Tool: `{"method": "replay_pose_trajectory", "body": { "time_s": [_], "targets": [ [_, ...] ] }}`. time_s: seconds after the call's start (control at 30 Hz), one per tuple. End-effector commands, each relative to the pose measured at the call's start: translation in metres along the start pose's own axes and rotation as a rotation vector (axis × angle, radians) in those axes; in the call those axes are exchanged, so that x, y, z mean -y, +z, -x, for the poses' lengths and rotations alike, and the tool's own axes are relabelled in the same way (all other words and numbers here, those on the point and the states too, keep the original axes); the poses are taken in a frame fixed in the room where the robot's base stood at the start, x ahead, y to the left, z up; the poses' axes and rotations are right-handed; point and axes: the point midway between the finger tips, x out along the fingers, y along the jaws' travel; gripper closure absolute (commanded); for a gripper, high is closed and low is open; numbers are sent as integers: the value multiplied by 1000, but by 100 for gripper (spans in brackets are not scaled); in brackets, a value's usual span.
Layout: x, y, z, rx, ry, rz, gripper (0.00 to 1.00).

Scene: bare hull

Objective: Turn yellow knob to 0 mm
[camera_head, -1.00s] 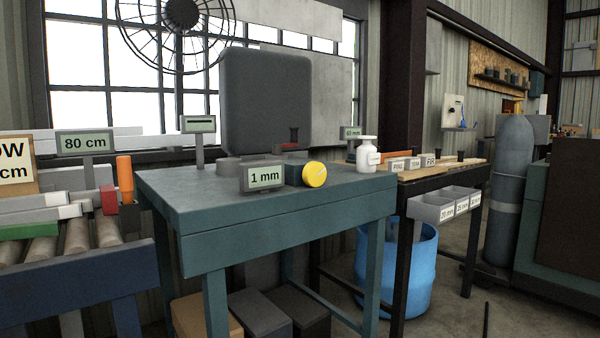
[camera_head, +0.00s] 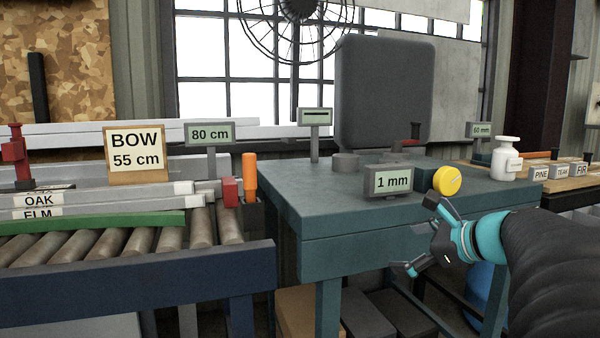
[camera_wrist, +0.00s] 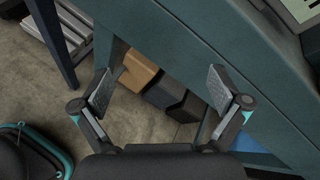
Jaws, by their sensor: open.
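The yellow knob (camera_head: 447,180) faces forward on a dark teal block at the front of the teal bench (camera_head: 330,200). A small display (camera_head: 388,182) just left of the knob reads "1 mm". My gripper (camera_head: 418,236) is in front of the bench, below and a little left of the knob, apart from it. Its fingers are spread and empty. In the wrist view my gripper (camera_wrist: 160,92) is open, with the bench's front edge and the boxes under it beyond the fingers. The knob does not show in the wrist view.
A white bottle (camera_head: 506,160) stands right of the knob. A roller conveyor (camera_head: 150,238) with an orange-handled tool (camera_head: 249,176) lies left of the bench. Boxes (camera_head: 370,312) sit under the bench. A large grey rounded panel (camera_head: 385,92) stands behind.

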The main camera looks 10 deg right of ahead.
Motion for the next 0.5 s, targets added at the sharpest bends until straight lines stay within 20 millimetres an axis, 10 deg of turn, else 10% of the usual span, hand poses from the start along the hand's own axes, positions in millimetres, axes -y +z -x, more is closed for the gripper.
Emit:
{"method": "replay_pose_trajectory", "body": {
  "time_s": [0.2,0.5],
  "targets": [
    [119,-23,70,224,-263,-429,1],
    [171,-37,114,373,-380,-607,1]
  ]
}}
